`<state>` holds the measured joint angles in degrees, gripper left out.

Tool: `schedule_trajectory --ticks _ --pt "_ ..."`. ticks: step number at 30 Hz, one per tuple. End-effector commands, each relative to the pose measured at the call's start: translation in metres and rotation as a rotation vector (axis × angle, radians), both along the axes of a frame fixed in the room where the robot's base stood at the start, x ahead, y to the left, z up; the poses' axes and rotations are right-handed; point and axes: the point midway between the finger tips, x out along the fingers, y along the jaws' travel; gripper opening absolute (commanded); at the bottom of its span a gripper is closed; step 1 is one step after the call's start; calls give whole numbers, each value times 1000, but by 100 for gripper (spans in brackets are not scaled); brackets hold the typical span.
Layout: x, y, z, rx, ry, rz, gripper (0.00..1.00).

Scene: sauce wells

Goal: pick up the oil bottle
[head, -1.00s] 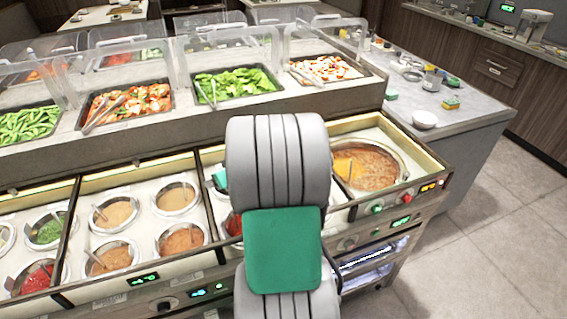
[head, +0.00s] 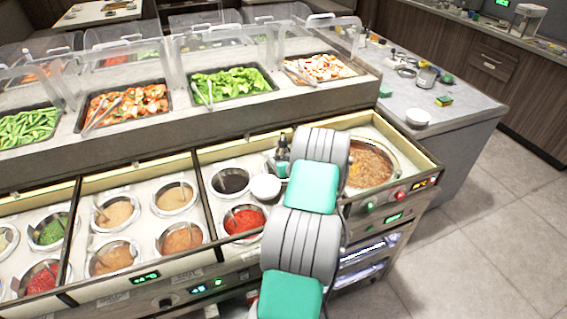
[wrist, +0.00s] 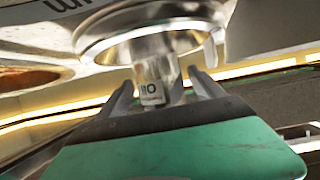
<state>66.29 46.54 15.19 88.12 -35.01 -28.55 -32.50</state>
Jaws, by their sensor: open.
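In the wrist view, the fingers of my gripper (wrist: 160,84) are apart, one on each side of the oil bottle (wrist: 151,91). The bottle is a shiny, clear or metallic vessel with a small white label that appears upside down here. I cannot tell whether either finger touches it. In the head view, a slim dark-topped shape just left of my arm looks like the oil bottle (head: 283,147). My arm hides most of the gripper there.
A round steel rim (wrist: 95,38) is close to the bottle in the wrist view. Nearby are a dark sauce well (head: 231,181), a white round dish or lid (head: 265,187), a red sauce well (head: 244,220) and a large soup well (head: 375,163). Clear guards stand behind.

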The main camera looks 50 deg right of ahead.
Motion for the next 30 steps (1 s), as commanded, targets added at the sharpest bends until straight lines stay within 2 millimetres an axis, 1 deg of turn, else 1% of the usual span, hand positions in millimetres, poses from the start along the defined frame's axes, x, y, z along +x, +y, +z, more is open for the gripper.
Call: schedule_trajectory --ticks 4,30 --pt "0 0 0 0 0 0 77" --pt "-1 0 0 1 1 0 6"
